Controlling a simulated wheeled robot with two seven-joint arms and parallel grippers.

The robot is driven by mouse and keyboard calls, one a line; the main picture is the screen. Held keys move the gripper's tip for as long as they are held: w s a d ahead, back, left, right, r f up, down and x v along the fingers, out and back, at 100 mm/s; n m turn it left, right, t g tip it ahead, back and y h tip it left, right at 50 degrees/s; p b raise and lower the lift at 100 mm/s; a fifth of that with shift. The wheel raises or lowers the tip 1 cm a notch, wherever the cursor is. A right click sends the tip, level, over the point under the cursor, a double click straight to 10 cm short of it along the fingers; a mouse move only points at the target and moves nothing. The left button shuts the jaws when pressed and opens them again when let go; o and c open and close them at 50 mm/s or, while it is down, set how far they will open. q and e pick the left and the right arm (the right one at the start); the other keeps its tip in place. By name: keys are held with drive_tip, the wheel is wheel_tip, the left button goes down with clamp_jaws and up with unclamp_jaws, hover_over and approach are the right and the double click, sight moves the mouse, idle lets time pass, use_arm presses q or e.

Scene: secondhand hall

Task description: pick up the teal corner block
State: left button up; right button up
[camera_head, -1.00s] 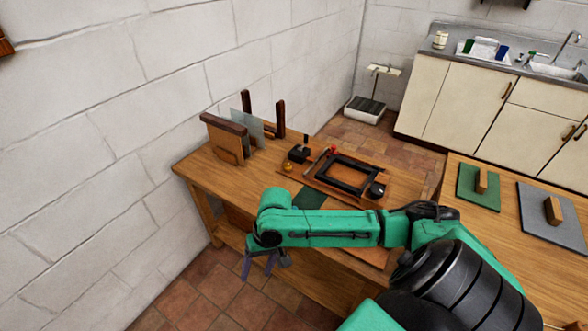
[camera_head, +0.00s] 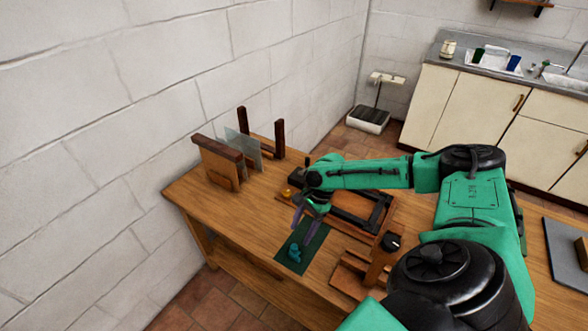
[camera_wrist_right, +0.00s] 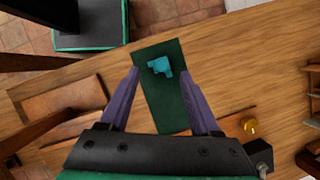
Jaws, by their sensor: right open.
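The teal corner block (camera_head: 295,253) lies on a dark green mat (camera_head: 290,266) near the front edge of the wooden table. In the right wrist view the block (camera_wrist_right: 160,66) sits on the far part of the mat (camera_wrist_right: 166,110), ahead of and between the purple fingers. My right gripper (camera_head: 304,221) is open and empty, above the mat and just behind the block in the head view. The right wrist view shows the open fingers (camera_wrist_right: 165,80) spread on both sides of the mat. My left gripper is not seen.
A black frame (camera_head: 358,212) on a wooden board lies behind and right of the mat, partly under my arm. A wooden rack with a glass pane (camera_head: 243,146) stands at the back left. A yellow knob (camera_head: 286,193) is near the gripper. Bare tabletop (camera_head: 225,212) lies left of the mat.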

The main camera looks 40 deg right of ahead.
sight(295, 247)
drive_tip(key=x, duration=0.3)
drive_tip(key=shift+w+d+f, duration=0.1)
drive_tip(key=shift+f, duration=0.05)
drive_tip(key=x, duration=0.3)
drive_tip(key=p+x, duration=0.1)
drive_tip(key=x, duration=0.1)
drive_tip(key=shift+w+d+f, duration=0.1)
drive_tip(key=shift+d+f, duration=0.2)
drive_tip(key=c, duration=0.4)
clamp_jaws()
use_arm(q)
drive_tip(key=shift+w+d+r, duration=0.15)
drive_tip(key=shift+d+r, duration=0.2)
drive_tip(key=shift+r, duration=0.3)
use_arm(e)
drive_tip(key=shift+s+f, duration=0.15)
drive_tip(key=shift+s, duration=0.05)
